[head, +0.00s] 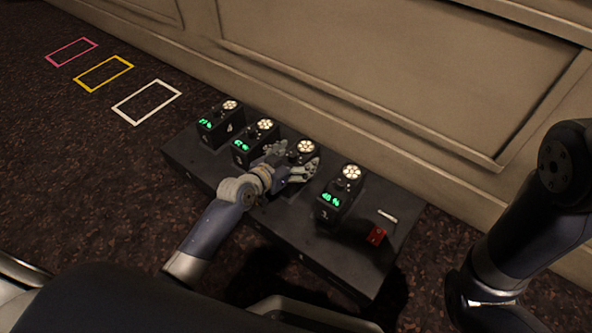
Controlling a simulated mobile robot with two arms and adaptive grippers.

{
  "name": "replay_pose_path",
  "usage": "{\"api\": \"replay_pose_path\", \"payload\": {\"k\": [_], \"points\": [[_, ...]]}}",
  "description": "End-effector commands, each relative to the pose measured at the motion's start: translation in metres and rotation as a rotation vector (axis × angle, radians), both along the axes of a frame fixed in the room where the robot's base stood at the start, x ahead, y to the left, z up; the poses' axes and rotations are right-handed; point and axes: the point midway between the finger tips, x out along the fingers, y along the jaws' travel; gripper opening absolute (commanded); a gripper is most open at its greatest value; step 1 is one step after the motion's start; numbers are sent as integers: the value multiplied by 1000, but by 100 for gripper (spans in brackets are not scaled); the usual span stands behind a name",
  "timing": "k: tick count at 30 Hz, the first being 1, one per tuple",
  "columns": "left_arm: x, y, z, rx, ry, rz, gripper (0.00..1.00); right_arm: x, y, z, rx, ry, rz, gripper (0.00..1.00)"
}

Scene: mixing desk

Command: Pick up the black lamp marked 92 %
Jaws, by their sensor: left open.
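Several black lamps with round lit heads stand in a row on a dark desk (285,250). One black lamp (304,149) is largely behind my left gripper (300,172), and its display is hidden. My left gripper is open, with its fingers at this lamp; I cannot tell whether they touch it. The other lamps show small green readings that are hard to read. They are the far left lamp (217,126), the lamp second from left (254,142) and the right lamp (340,196). I cannot make out 92 % on any of them. My right gripper is not in view.
A small red object (376,236) and a white strip (387,215) are on the desk's right end. Pink (71,52), yellow (103,73) and white (147,102) outlined rectangles lie on the carpet at upper left. A panelled wall (390,90) runs behind the desk.

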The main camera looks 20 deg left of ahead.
Motion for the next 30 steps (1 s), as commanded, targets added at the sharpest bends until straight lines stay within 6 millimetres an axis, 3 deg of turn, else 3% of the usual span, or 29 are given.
{"api": "replay_pose_path", "payload": {"k": [6,17,30], "points": [[0,0,0,1,0,0,80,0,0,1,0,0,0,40],[0,0,-1,2,3,0,0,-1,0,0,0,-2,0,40],[0,0,5,1,1,0,0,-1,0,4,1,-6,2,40]]}}
